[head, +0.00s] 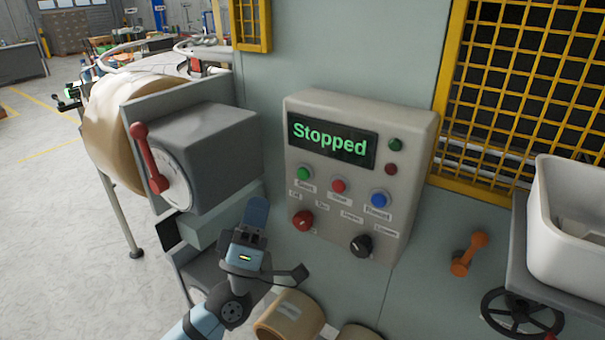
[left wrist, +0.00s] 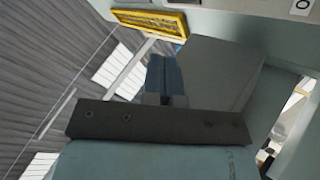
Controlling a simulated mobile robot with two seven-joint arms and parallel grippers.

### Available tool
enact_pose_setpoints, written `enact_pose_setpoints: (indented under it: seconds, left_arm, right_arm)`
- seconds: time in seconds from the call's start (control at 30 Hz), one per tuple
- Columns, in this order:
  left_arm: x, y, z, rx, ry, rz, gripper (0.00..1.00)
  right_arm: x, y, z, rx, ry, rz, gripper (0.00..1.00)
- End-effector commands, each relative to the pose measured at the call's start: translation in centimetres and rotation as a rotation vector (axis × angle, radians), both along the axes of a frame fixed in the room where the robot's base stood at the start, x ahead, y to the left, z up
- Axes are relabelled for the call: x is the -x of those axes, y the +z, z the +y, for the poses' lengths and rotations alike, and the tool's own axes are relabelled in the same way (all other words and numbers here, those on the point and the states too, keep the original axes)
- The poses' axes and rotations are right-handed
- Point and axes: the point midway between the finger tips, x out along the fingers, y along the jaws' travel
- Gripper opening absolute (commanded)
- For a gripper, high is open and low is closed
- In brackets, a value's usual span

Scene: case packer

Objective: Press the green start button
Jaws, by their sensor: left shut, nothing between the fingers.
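The green start button (head: 304,173) is the left one in the upper row on the beige control panel (head: 420,130). A red button (head: 339,186) and a blue button (head: 379,199) sit to its right. The display (head: 331,143) reads "Stopped" in green. My left gripper (head: 256,212) is below and left of the green button, apart from it, with its fingers together and pointing up. In the left wrist view the shut blue fingers (left wrist: 162,76) show with nothing between them. The button does not show in that view. My right gripper is not in view.
Left of the panel, a grey box (head: 215,150) with a dial and red lever (head: 148,158) juts out near my left gripper. A red knob (head: 302,220) and a black knob (head: 361,244) are low on the panel. Yellow mesh guarding (head: 530,90) and a white bin (head: 570,230) stand right.

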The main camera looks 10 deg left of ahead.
Motion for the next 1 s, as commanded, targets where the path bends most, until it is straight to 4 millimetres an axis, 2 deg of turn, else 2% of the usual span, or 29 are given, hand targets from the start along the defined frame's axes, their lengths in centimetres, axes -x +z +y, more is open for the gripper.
enact_pose_setpoints:
  seconds: [0.23, 0.7, 1.0]
  left_arm:
    - [-0.9, 0.0, -0.3, 0.000, 0.000, -0.001, 0.00]
    - [-6.7, -0.1, -2.4, 0.000, 0.001, -0.001, 0.00]
    - [-8.3, 0.0, -3.0, -0.002, 0.001, 0.001, 0.00]
  right_arm:
    - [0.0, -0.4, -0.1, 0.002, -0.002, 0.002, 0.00]
    - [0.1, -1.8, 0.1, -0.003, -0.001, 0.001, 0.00]
    - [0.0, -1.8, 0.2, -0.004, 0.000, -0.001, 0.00]
